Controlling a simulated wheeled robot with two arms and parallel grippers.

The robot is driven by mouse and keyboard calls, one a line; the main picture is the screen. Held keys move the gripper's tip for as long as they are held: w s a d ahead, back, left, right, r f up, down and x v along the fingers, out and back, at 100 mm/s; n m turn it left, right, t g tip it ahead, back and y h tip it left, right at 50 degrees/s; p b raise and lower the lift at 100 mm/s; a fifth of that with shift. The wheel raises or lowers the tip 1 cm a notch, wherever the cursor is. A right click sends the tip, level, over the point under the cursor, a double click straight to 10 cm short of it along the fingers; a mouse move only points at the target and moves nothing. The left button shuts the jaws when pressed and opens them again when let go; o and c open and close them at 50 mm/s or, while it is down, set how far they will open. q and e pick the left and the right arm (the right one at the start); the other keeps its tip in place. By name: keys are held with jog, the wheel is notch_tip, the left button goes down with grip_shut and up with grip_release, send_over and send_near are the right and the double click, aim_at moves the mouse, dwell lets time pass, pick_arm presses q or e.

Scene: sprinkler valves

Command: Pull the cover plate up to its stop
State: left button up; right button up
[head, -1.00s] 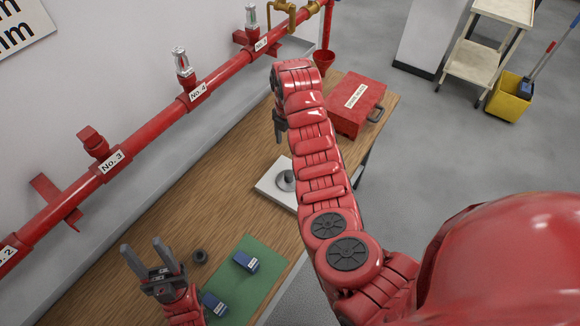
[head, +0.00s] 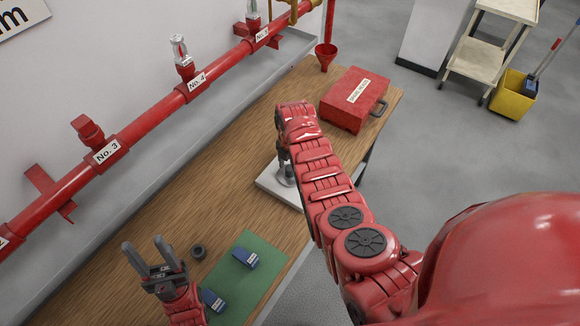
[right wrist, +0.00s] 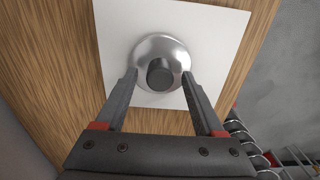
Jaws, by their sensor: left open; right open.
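A round silver metal piece, likely the cover plate (right wrist: 152,46), shows in the right wrist view with a dark cylindrical end (right wrist: 160,73) at its middle. It sits over a square white board (right wrist: 228,28) on the bench. My right gripper (right wrist: 160,82) is open, with one finger on each side of the dark end; I cannot tell if they touch the metal. In the head view my right arm hides most of the piece, and the board (head: 267,186) shows beside it. My left gripper (head: 146,249) is open and empty above the bench's near left part.
A red pipe (head: 160,112) with fittings runs along the wall. A red toolbox (head: 352,98) stands at the bench's far end. A green mat (head: 256,272) with blue blocks (head: 245,258) and a small dark ring (head: 198,251) lie nearer. The wooden bench between is clear.

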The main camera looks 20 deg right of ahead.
jog(key=shift+f, duration=0.55)
jog(key=shift+c, duration=0.2)
grip_shut()
dwell(1.1)
